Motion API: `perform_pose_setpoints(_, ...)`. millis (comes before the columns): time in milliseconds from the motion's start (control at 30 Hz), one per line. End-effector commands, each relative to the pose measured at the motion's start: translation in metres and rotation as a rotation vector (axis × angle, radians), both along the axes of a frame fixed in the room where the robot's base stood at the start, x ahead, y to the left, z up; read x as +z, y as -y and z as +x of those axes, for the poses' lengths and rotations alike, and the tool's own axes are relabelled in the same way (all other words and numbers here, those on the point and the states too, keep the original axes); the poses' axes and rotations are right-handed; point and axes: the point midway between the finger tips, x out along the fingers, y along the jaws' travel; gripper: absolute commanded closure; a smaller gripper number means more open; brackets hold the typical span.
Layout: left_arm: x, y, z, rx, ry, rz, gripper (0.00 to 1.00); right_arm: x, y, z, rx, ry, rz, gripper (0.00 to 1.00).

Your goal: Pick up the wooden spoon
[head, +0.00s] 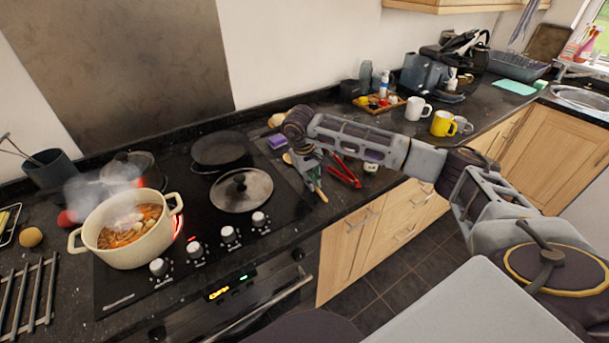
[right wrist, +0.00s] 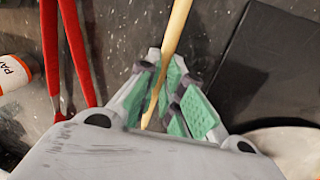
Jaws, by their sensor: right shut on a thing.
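The wooden spoon's pale handle (right wrist: 177,32) runs between the green-padded fingers of my right gripper (right wrist: 165,98) in the right wrist view. The fingers are closed around the handle. In the head view my right gripper (head: 311,180) reaches down over the dark counter, just right of the hob. I cannot tell whether the spoon touches the counter. My left gripper is not in view.
Red-handled tongs (head: 344,172) lie just right of the gripper, near a small labelled jar (head: 371,167). A purple sponge (head: 277,141) lies behind.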

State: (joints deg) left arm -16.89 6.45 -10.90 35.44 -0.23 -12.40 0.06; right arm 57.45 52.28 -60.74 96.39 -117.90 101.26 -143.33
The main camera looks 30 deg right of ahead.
Motion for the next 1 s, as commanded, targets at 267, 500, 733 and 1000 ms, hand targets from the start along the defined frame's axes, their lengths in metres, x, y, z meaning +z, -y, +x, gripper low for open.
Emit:
perform_pose_setpoints(267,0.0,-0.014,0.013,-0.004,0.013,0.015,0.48,0.009,0.0,0.001,0.001,0.003,0.0,1.0)
perform_pose_setpoints(500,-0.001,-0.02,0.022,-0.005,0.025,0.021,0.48,0.035,0.0,0.001,0.0,0.004,0.001,1.0)
perform_pose_setpoints(733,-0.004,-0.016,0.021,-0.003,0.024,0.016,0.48,0.069,0.0,0.001,0.0,0.004,0.001,1.0)
perform_pose_setpoints(1000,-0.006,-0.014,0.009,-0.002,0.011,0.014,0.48,0.096,0.0,0.001,-0.001,0.002,0.0,1.0)
